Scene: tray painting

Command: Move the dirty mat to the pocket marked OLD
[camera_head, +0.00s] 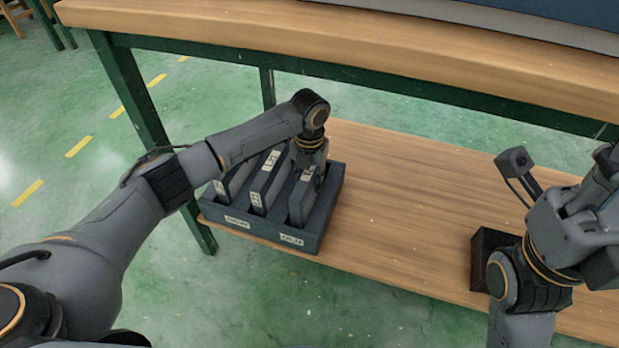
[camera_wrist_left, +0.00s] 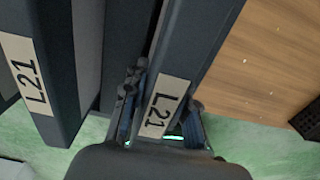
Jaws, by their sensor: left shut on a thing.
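My left gripper (camera_head: 310,168) is shut on a dark slab-like mat (camera_head: 298,207) by its labelled upper edge. The held mat is upright in the right-hand pocket of a dark blue rack (camera_head: 338,205), above a front label that appears to read OLD (camera_head: 291,239).
The rack stands at the left end of a wooden lower shelf (camera_head: 400,200). A dark box (camera_head: 485,258) stands on the shelf near my right arm. The shelf between rack and box is clear. The wooden tabletop (camera_head: 400,60) and green legs overhang behind.

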